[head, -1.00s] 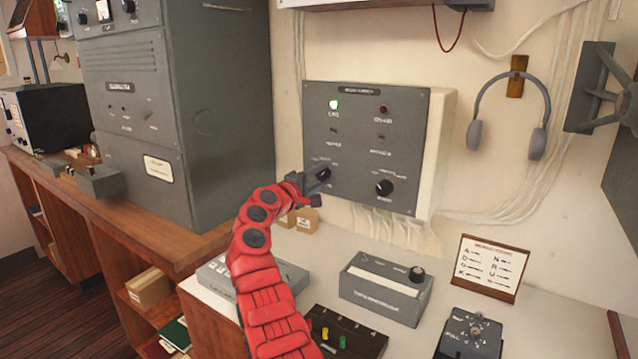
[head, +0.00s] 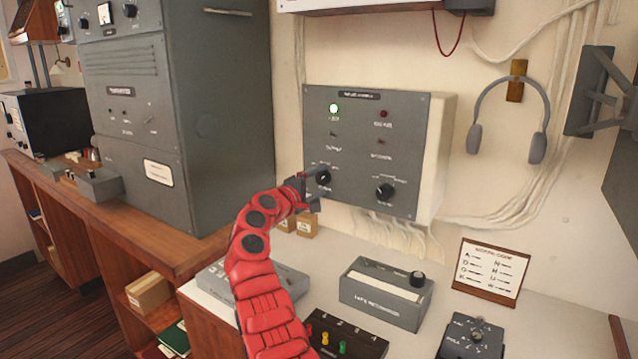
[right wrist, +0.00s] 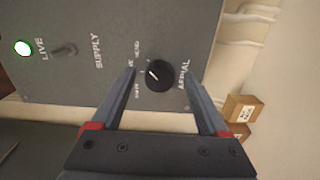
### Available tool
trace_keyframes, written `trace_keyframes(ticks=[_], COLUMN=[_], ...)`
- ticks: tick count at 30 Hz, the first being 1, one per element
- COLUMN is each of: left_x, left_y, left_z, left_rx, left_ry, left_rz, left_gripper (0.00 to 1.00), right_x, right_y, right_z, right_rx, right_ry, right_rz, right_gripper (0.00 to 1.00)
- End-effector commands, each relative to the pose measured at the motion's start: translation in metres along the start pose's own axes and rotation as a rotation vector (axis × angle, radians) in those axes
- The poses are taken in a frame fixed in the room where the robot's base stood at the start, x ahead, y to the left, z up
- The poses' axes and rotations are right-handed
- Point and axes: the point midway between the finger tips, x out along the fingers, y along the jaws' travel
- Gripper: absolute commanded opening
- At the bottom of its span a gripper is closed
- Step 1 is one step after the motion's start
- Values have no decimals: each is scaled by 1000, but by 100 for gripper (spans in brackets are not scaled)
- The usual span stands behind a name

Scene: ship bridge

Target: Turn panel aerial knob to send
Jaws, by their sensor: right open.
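The grey panel (head: 350,150) is on the wall, with a lit green lamp at its upper left. Its aerial knob (head: 323,177) is the black knob at lower left. In the right wrist view the knob (right wrist: 158,76) is labelled AERIAL, and its white pointer line points up-left towards small labels, one reading like SEND. My right gripper (head: 318,189) is open just in front of the knob. In the right wrist view its fingers (right wrist: 159,75) lie on either side of the knob, apart from it. My left gripper is not in view.
A second black knob (head: 385,190) is at the panel's lower right. Small boxes (head: 306,224) stand below the panel. A grey box with a knob (head: 387,293) and a code card (head: 490,268) stand on the desk. Headphones (head: 510,110) hang to the right.

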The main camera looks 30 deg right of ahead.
Motion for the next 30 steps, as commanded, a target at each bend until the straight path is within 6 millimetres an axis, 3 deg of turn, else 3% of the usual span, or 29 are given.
trace_keyframes(ticks=[7, 21, 30], left_x=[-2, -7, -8], left_y=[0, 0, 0], left_z=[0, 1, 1], left_rx=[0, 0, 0], left_ry=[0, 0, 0], left_rz=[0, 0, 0], left_gripper=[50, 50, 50], right_x=[-35, -148, -171], right_y=[-2, -2, -1], right_z=[-2, -1, 0], right_rx=[0, 0, 0], right_ry=[4, 4, 2], right_rz=[1, -2, -1], right_gripper=[78, 78, 78])
